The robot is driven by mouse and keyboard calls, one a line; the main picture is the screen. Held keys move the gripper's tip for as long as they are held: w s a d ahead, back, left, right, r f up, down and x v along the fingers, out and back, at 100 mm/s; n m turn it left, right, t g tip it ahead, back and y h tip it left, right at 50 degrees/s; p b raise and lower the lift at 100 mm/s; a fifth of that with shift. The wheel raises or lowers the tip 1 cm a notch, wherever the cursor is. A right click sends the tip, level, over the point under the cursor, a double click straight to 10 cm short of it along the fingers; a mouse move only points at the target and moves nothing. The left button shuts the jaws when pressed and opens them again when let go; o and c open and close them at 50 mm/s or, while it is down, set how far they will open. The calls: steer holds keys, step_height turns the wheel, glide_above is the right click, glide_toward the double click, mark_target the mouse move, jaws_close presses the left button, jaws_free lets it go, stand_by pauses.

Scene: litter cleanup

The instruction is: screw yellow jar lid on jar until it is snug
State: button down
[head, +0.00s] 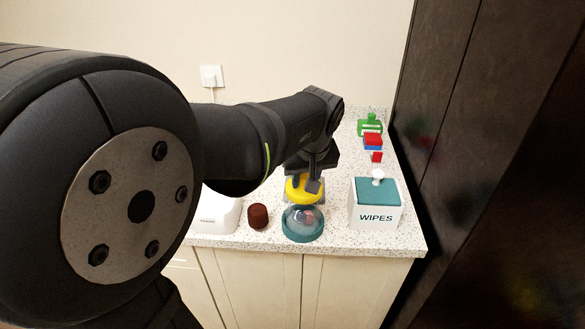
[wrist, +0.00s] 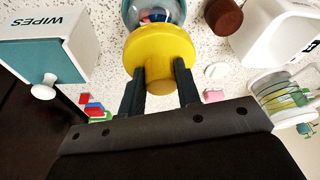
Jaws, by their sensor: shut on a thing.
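The yellow jar lid (head: 299,194) is at the top of a clear jar (head: 303,222) with a teal base, which stands near the counter's front edge. In the wrist view the lid (wrist: 160,47) covers part of the jar (wrist: 155,12), and something dark and coloured shows inside the jar. My gripper (head: 306,186) is shut on the yellow lid, with its two dark fingers (wrist: 160,78) on either side of the lid's raised yellow middle. I cannot tell whether the lid touches the jar's rim, as the gripper and lid hide the joint.
A white-and-teal WIPES box (head: 376,205) with a white knob stands right of the jar. A brown cylinder (head: 258,216) and white container (head: 219,215) stand left. Red and blue blocks (head: 373,141) and a green item (head: 370,124) lie farther back. A dark cabinet (head: 480,150) borders the right.

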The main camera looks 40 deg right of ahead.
mark_target(305, 193)
steer(key=shift+f, duration=0.1)
steer(key=shift+f, duration=1.55)
steer(key=shift+f, duration=0.15)
steer(key=shift+f, duration=0.45)
steer(key=shift+f, duration=0.2)
stand_by(0.5)
